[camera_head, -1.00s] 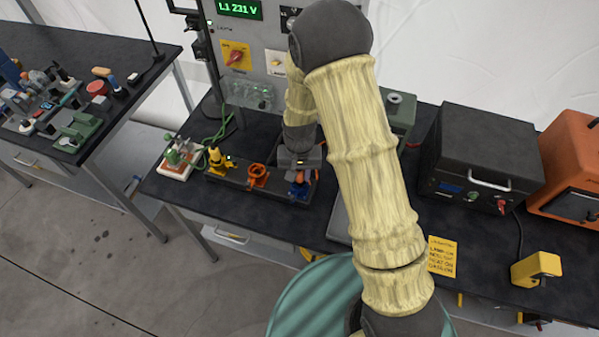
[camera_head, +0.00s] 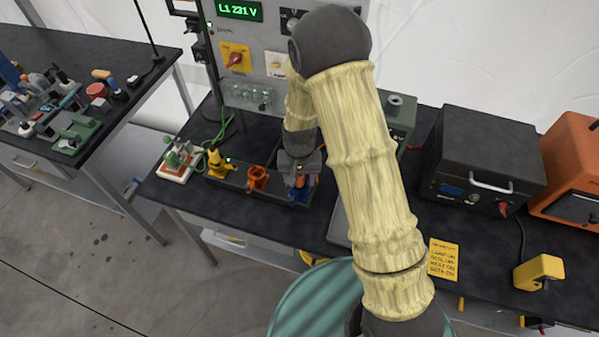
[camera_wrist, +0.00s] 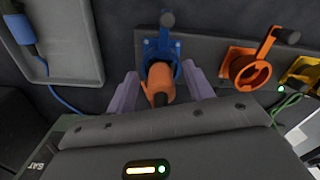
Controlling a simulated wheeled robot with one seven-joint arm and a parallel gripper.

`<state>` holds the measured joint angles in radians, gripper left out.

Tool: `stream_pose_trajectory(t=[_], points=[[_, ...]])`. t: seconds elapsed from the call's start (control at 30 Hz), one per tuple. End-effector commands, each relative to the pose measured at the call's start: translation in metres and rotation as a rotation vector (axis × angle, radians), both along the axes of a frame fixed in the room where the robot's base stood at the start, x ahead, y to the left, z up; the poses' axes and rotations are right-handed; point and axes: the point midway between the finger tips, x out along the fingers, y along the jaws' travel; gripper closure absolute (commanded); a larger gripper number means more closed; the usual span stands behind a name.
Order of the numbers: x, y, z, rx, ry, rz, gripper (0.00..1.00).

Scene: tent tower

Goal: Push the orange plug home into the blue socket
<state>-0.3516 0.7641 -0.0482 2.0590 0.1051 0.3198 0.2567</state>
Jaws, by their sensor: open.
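The orange plug (camera_wrist: 160,80) points into the mouth of the blue socket (camera_wrist: 160,46) in the wrist view. How deep it sits cannot be told. The socket has a raised lid and is mounted on a dark grey strip on the bench. My gripper (camera_wrist: 162,84) is open, with one pale finger on each side of the plug and gaps visible. In the head view my gripper (camera_head: 300,163) is low over the blue socket (camera_head: 299,191) and hides most of the plug.
An orange socket (camera_wrist: 247,70) with its lid up and a yellow socket (camera_wrist: 304,75) stand on the same strip, to the right in the wrist view. A grey tray (camera_wrist: 88,72) with a blue connector (camera_wrist: 18,30) lies left. A metering panel (camera_head: 250,75) rises behind.

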Motion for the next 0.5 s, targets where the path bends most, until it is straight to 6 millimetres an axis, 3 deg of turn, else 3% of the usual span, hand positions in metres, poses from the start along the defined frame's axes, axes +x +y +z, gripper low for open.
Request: stream_pose_trajectory(t=[0.23,0.5], points=[[0.001,0.001,0.018,0.001,-0.003,0.002,0.48],[0.001,0.0,0.063,0.002,-0.006,-0.001,0.48]])
